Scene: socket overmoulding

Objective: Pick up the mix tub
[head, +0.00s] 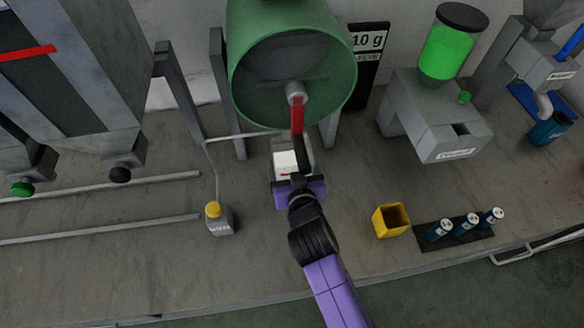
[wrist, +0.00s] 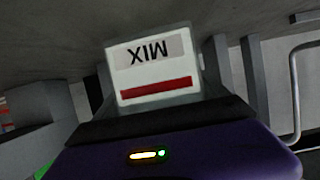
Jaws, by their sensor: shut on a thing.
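The mix tub is a white-fronted box with "MIX" lettering and a red stripe. In the wrist view the mix tub (wrist: 154,72) stands right in front of my gripper, its label upside down. In the head view the mix tub (head: 288,160) is below the big green drum, partly covered by a dark crank arm. My purple gripper (head: 292,182) is at the tub's near side and shut on it. The fingertips are hidden in both views, and I cannot tell whether the tub touches the bench.
The green drum (head: 285,60) with its red crank (head: 297,118) hangs close above my gripper. A yellow bin (head: 391,220) and a dark tray (head: 455,242) with blue cans sit right. The bench front is mostly clear.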

